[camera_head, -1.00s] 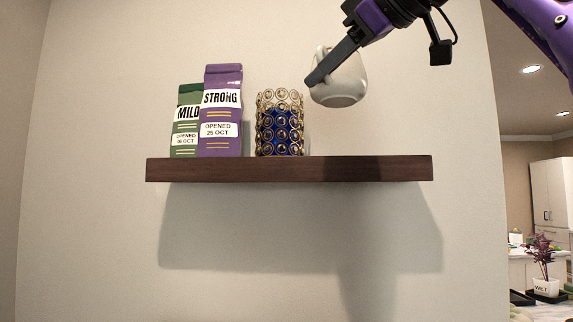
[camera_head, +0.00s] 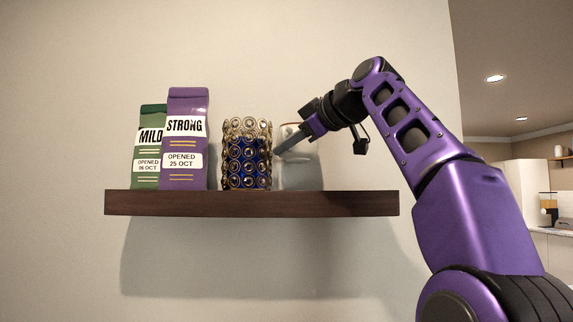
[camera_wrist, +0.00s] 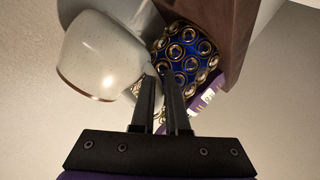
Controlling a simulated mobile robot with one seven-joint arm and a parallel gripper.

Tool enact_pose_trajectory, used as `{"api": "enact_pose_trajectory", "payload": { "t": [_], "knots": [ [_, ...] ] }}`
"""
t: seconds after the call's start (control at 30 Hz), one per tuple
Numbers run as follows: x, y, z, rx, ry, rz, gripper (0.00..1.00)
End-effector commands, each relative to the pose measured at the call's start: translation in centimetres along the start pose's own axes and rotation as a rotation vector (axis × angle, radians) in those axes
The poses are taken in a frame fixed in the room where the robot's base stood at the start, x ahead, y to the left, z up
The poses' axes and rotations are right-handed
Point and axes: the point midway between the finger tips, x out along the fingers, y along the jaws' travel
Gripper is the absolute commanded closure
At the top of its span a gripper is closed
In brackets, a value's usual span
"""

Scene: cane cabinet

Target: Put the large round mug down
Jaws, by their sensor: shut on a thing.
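The large round mug (camera_head: 304,172) is pale speckled grey-white. In the wrist view the mug (camera_wrist: 95,60) fills the upper left, beside my gripper's dark fingers (camera_wrist: 162,82). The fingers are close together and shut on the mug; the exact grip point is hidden.
A purple STRONG bag (camera_head: 187,140) and a green MILD bag (camera_head: 149,150) stand at the shelf's left. The ringed holder is close to the mug's left. The shelf's right part, beyond the mug, is bare. The wall (camera_head: 250,50) is behind.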

Motion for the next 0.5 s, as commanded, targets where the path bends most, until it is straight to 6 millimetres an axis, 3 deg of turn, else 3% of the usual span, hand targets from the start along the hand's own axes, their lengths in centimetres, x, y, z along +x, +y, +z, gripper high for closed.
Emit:
{"api": "enact_pose_trajectory", "payload": {
  "t": [0.5],
  "knots": [
    [0.6, -1.8, 2.2, -0.002, 0.002, 0.004, 1.00]
  ]
}}
